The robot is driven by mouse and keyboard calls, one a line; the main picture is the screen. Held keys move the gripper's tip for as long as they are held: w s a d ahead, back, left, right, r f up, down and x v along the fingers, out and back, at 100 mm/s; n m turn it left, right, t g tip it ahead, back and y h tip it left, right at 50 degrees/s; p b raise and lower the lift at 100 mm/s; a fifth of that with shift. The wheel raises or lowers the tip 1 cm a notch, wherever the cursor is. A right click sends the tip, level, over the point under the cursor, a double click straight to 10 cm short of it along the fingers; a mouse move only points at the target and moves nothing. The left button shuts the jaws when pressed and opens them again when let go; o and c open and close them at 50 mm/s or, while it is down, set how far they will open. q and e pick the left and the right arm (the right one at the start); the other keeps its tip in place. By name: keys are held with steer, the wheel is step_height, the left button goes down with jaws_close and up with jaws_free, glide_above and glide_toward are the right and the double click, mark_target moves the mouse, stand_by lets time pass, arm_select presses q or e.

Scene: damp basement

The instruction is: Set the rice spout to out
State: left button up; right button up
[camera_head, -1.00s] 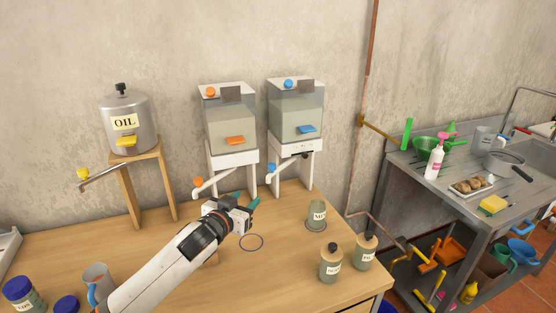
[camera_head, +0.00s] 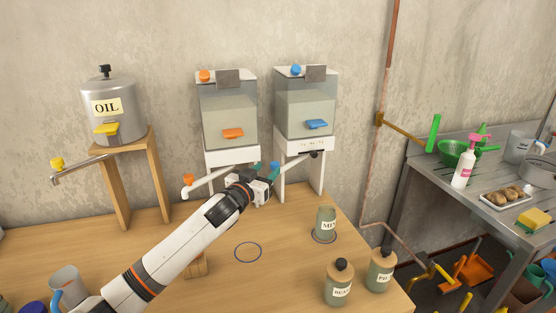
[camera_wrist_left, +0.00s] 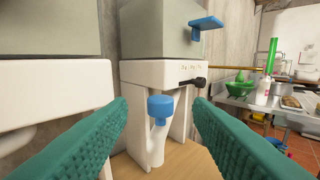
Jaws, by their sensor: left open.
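Two clear-tank dispensers stand at the wall: one with orange parts (camera_head: 228,112) and one with blue parts (camera_head: 304,108). I cannot read which holds rice. The orange one has a white spout (camera_head: 207,183) with an orange tip, swung out to the left. The blue one's white spout (camera_wrist_left: 157,145) has a blue cap (camera_wrist_left: 160,106); in the head view it is mostly hidden behind my gripper. My left gripper (camera_head: 264,172) is open, its teal fingers either side of the blue-capped spout in the wrist view, seemingly short of touching it. My right gripper is out of view.
A black lever (camera_wrist_left: 192,82) sits on the blue dispenser's white base. An oil can (camera_head: 109,112) on a wooden stand is at left. Jars, including a green one (camera_head: 325,222), stand at the table's right front. A ring mark (camera_head: 248,252) lies on bare table.

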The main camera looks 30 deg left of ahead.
mark_target(290, 164)
arm_select(q)
steer(key=w, duration=0.5)
steer(key=w+p, duration=0.1)
steer(key=w, duration=0.1)
steer(key=shift+w+a+f, duration=0.1)
steer(key=shift+w+a, duration=0.2)
steer(key=shift+w, duration=0.05)
jaws_close()
